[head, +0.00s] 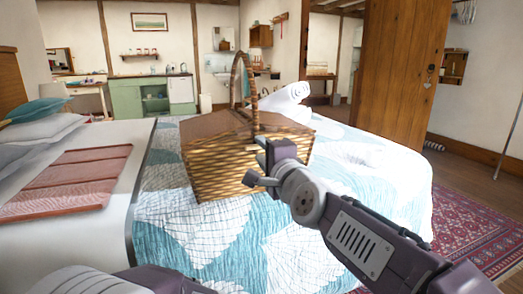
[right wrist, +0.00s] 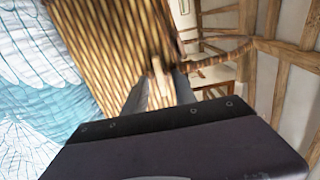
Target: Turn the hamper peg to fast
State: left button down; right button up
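The hamper (head: 215,165) is a wicker basket with a brown lid and a tall arched handle, standing on the bed. In the right wrist view its woven side (right wrist: 110,50) fills the upper middle. A small pale wooden peg (right wrist: 157,68) shows at the hamper's front, between my right fingertips. My right gripper (head: 258,164) is at the hamper's front right side, fingers apart. Its fingers (right wrist: 160,88) flank the peg; contact cannot be made out. The peg's setting cannot be read, and the gripper hides it in the head view. My left gripper is out of view.
The hamper stands on a blue and white quilt (head: 250,230). A rolled white towel (head: 285,98) lies behind it. A grey-edged surface with a reddish folded cloth (head: 75,180) is at left. A wooden door (head: 390,65) and patterned rug (head: 465,220) are at right.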

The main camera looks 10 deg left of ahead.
jog(key=shift+w+a, duration=0.25)
jog(key=shift+w, duration=0.15)
grip_shut()
